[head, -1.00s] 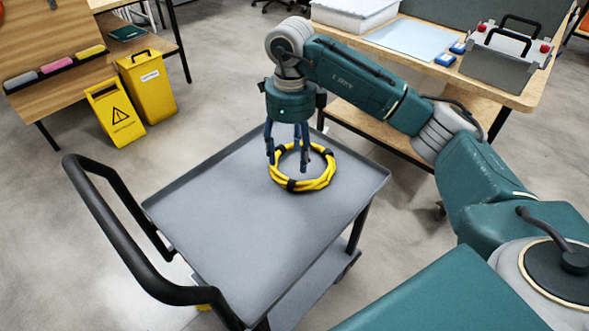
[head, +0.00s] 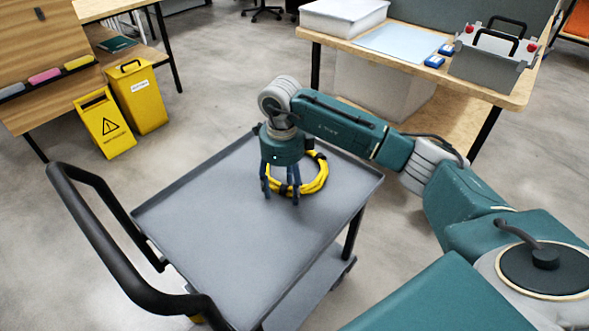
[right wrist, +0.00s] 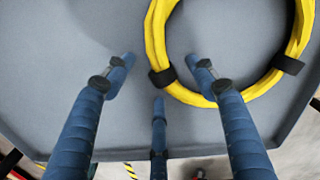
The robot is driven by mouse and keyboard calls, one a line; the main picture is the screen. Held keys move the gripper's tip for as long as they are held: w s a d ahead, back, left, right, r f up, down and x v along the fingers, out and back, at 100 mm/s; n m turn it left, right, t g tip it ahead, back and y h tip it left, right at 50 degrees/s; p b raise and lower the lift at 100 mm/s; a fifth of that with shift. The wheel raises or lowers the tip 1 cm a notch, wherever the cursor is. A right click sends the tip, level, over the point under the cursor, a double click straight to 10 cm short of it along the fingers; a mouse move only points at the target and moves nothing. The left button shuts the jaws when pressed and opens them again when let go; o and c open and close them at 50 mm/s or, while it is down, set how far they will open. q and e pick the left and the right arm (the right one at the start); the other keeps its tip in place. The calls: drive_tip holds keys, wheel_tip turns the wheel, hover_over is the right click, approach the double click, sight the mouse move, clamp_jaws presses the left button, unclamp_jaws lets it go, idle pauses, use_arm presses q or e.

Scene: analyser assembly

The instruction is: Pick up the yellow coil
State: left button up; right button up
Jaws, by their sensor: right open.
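The yellow coil (head: 318,180) lies flat on the top of the grey cart (head: 216,235), bound with black straps. In the head view its near left part is hidden behind my right gripper (head: 281,196). My right gripper points down over the cart top, its blue fingers apart and empty. In the right wrist view the coil (right wrist: 157,40) is at the upper right. My left gripper is not in view.
The cart has a raised rim and a black push handle (head: 110,262) at the left. The tray is clear left of and in front of the coil. A wooden table (head: 468,86) with a white bin (head: 343,16) and a grey caddy (head: 490,68) stands behind. A yellow warning sign (head: 104,124) stands at the left.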

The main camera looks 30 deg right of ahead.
drive_tip(key=c, duration=0.4)
clamp_jaws()
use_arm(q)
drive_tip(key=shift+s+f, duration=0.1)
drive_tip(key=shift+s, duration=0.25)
use_arm(e)
drive_tip(key=shift+w+r, duration=0.1)
drive_tip(key=shift+r, duration=0.1)
